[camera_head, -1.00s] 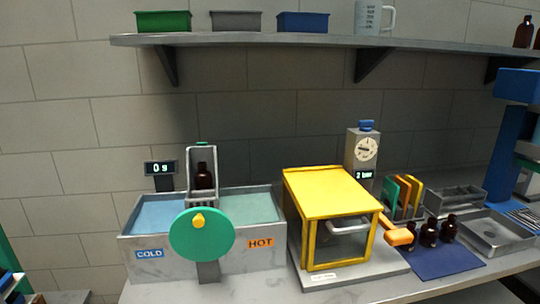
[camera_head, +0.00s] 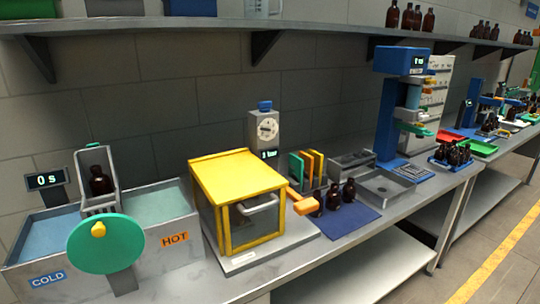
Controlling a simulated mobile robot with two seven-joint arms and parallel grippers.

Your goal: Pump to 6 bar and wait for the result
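The yellow-framed box (camera_head: 240,195) with a grey handle on its front sits on a pale base plate on the bench. An orange lever handle (camera_head: 302,201) sticks out at its right side. Behind it stands a grey gauge post (camera_head: 264,146) with a round dial (camera_head: 267,129), a blue knob (camera_head: 264,105) on top and a small lit display (camera_head: 268,154). The display seems to end in "bar", but its digit is too small to read surely. Neither of my grippers is in view.
At left is a two-basin bath (camera_head: 165,232) marked COLD and HOT, with a green disc (camera_head: 105,242), a bottle (camera_head: 100,181) in a rack and a display (camera_head: 45,180) reading "0 s". Brown bottles (camera_head: 348,191) stand on a blue mat (camera_head: 345,220). A blue press (camera_head: 390,110) stands further right.

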